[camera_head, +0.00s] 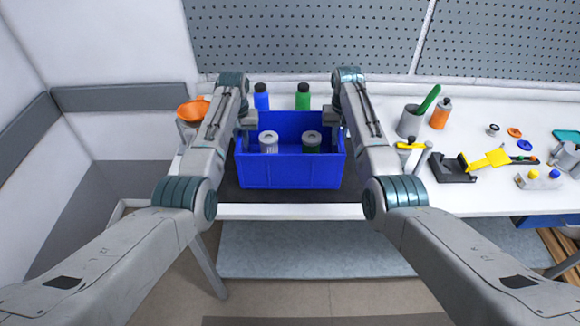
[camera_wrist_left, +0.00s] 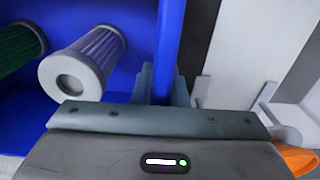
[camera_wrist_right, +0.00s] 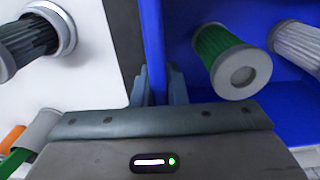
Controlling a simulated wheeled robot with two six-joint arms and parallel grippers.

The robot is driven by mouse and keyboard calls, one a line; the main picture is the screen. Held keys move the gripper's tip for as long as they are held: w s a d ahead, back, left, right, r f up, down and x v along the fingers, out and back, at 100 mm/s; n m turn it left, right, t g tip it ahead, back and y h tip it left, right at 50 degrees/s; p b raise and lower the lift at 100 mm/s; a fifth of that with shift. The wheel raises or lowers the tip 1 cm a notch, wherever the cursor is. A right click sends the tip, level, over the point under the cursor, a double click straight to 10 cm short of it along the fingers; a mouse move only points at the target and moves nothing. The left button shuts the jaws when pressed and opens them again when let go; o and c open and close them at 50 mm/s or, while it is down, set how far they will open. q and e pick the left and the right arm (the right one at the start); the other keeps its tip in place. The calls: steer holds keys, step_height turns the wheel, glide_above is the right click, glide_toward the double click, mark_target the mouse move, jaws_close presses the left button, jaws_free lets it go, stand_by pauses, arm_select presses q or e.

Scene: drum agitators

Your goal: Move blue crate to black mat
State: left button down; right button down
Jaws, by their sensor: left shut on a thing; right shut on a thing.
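The blue crate (camera_head: 290,172) is in the middle of the head view, over the black mat (camera_head: 290,197), whose edges show around it. I cannot tell whether the crate touches the mat. Two ribbed canisters stand inside: a white one (camera_wrist_left: 88,60) and a green one (camera_wrist_right: 230,60). My left gripper (camera_head: 248,118) is shut on the crate's left wall, which also shows between its fingers in the left wrist view (camera_wrist_left: 170,45). My right gripper (camera_head: 333,118) is shut on the right wall, also between its fingers in the right wrist view (camera_wrist_right: 153,45).
Blue (camera_head: 261,97) and green (camera_head: 303,97) bottles stand behind the crate. An orange bowl (camera_head: 192,110) is at the left. A grey cup (camera_head: 410,122), an orange bottle (camera_head: 440,114), a black holder (camera_head: 453,168) and a yellow tool (camera_head: 488,160) lie on the right. A pegboard wall (camera_head: 300,40) closes the back.

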arm_select(q)
steer(key=c, duration=1.8)
jaws_free()
steer(key=shift+f, duration=0.2)
arm_select(e)
steer(key=c, duration=1.8)
jaws_free()
steer(key=shift+f, duration=0.2)
arm_select(q)
steer(key=o, duration=0.3)
arm_select(e)
steer(key=o, duration=0.3)
arm_select(q)
steer(key=shift+o, duration=0.2)
steer(key=shift+s+r, duration=0.15)
arm_select(e)
steer(key=shift+o, duration=0.2)
steer(key=shift+s+r, duration=0.15)
arm_select(q)
steer(key=shift+r, duration=0.3)
step_height(320, 180, up, 11)
steer(key=shift+f, duration=0.1)
steer(key=shift+r, duration=0.2)
arm_select(e)
steer(key=shift+r, duration=0.2)
step_height(320, 180, up, 12)
steer(key=shift+f, duration=0.25)
